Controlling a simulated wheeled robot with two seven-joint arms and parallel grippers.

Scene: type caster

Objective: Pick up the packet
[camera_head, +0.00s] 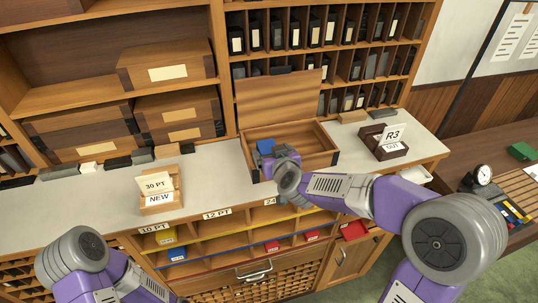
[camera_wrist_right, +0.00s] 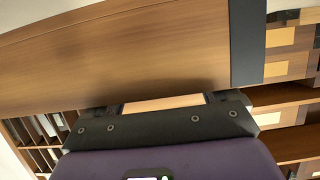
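A blue packet-like piece (camera_head: 265,147) shows at the left inside the open wooden box (camera_head: 322,160) on the counter. It is small and partly covered, so I cannot tell its full shape. My right gripper (camera_head: 268,152) reaches over the front left of this box, beside the blue piece; its fingertips are mostly hidden in the head view. In the right wrist view the fingers of the right gripper (camera_wrist_right: 165,104) are spread apart, with only light wood seen between them. My left arm shows at the bottom left of the head view, but its gripper is out of view.
The raised lid (camera_head: 280,97) stands behind the box. A 30 PT card holder (camera_head: 160,200) stands left and a brown R3 card box (camera_head: 382,150) right. The counter's middle left is clear.

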